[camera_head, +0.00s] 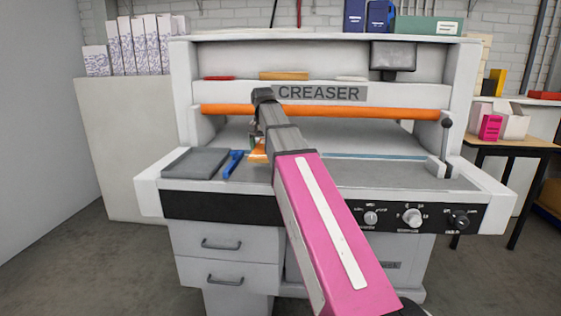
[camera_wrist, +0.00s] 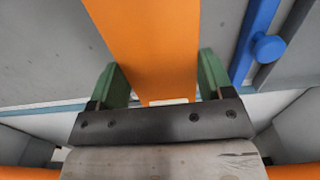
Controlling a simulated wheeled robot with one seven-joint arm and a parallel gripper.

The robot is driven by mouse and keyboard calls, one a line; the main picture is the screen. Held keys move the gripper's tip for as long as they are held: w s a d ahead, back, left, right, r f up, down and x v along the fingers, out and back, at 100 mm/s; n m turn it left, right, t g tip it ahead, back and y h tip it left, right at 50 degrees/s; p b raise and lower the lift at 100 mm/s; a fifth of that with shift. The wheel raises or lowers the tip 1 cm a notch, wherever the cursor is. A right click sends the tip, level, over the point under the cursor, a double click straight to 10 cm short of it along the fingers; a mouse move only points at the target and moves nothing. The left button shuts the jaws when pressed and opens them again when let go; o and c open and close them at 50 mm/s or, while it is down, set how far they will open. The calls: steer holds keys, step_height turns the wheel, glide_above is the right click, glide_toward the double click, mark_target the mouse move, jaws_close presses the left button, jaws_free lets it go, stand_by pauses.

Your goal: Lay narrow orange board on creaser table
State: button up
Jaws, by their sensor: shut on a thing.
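The narrow orange board (camera_wrist: 150,45) lies between the green fingers of my gripper (camera_wrist: 160,75) in the wrist view. My gripper is shut on it across its width. In the head view my gripper (camera_head: 257,143) is over the left part of the creaser table (camera_head: 390,176), right of a blue tool. Only a small orange bit of the board (camera_head: 258,155) shows there, the rest being hidden by my arm. The grey table surface lies behind the board in the wrist view (camera_wrist: 50,55). I cannot tell whether the board touches the table.
The blue tool (camera_head: 233,164) and a dark grey pad (camera_head: 195,163) lie on the table's left side. An orange bar (camera_head: 370,112) spans the machine above the table. A lever (camera_head: 446,140) stands at the right. The table right of my arm is clear.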

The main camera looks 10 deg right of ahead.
steer(key=w+d+f, duration=0.1)
steer(key=d+f, duration=0.1)
steer(key=w+d+f, duration=0.1)
steer(key=d, duration=0.1)
steer(key=shift+w, duration=0.35)
steer(key=shift+f, duration=2)
steer(key=shift+f, duration=0.15)
steer(key=o, duration=0.9)
step_height(320, 180, up, 12)
steer(key=shift+r, duration=0.2)
